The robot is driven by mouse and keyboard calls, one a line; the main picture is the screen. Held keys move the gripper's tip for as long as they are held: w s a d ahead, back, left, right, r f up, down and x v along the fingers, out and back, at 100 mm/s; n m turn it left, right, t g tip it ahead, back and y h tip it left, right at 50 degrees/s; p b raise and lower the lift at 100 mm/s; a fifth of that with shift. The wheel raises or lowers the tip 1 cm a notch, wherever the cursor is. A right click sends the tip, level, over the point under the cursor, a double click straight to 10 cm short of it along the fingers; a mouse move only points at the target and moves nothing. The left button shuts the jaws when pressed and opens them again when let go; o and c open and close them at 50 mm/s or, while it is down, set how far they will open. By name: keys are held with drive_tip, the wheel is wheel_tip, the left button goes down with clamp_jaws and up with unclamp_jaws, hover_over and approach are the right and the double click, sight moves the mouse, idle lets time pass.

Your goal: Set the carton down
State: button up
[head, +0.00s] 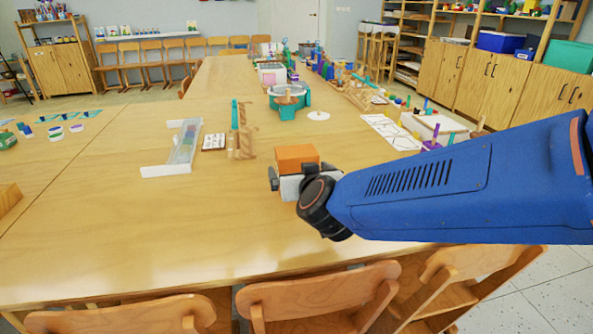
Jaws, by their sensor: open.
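An orange and white carton (296,158) stands on the wooden table (215,235), just beyond the end of my blue arm. Only its orange upper part and some of its white lower part show; my wrist hides the rest. My gripper (290,180) is at the carton, with one dark finger showing at the carton's left side. The other finger is hidden behind the wrist and carton. The jaws are open around or beside the carton; I cannot tell which. The carton's base is partly hidden.
A white rack (178,150), a small card (213,142) and a wooden stand (243,142) are left of the carton. A teal round holder (289,97) and a white disc (318,115) lie beyond. Chairs (322,298) line the near edge. The table's near left is clear.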

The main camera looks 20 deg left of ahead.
sight(299, 170)
drive_tip(key=shift+x, duration=0.95)
drive_tip(key=w+f, duration=0.1)
drive_tip(key=w+a, duration=0.1)
drive_tip(key=w, duration=0.1)
drive_tip(key=shift+a+f, duration=0.15)
drive_tip(key=shift+f, duration=0.25)
drive_tip(key=shift+x, duration=0.8)
drive_tip(key=shift+r, duration=0.1)
drive_tip(key=shift+r, duration=0.1)
drive_tip(key=c, duration=1.5)
